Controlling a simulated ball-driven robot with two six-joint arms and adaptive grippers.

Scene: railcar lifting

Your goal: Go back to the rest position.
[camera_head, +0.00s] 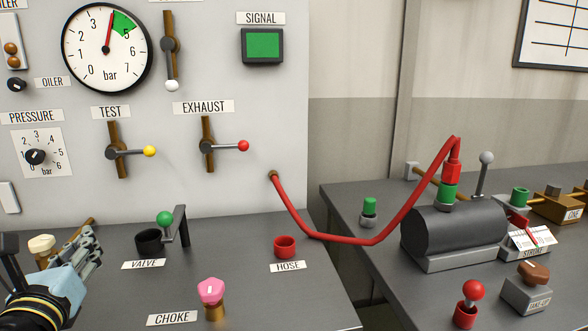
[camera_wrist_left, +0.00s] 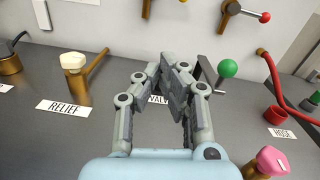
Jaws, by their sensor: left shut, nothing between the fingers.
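My left gripper (camera_head: 88,243) is at the lower left of the head view, above the bench, left of the valve. In the left wrist view its fingers (camera_wrist_left: 178,80) are shut with nothing between them. The valve's crank with a green ball (camera_head: 165,218) stands just beyond it and also shows in the left wrist view (camera_wrist_left: 228,69). The cream relief knob (camera_wrist_left: 74,61) is left of the fingers in the wrist view. The gripper stands apart from the pink choke knob (camera_head: 211,290). My right gripper is in neither view.
The wall panel carries a gauge (camera_head: 107,46), a yellow-tipped test lever (camera_head: 149,151) and a red-tipped exhaust lever (camera_head: 243,146). A red hose (camera_head: 372,242) spans from the panel to a dark cylinder (camera_head: 455,232) on the right bench. A red hose holder (camera_head: 285,247) stands near the bench edge.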

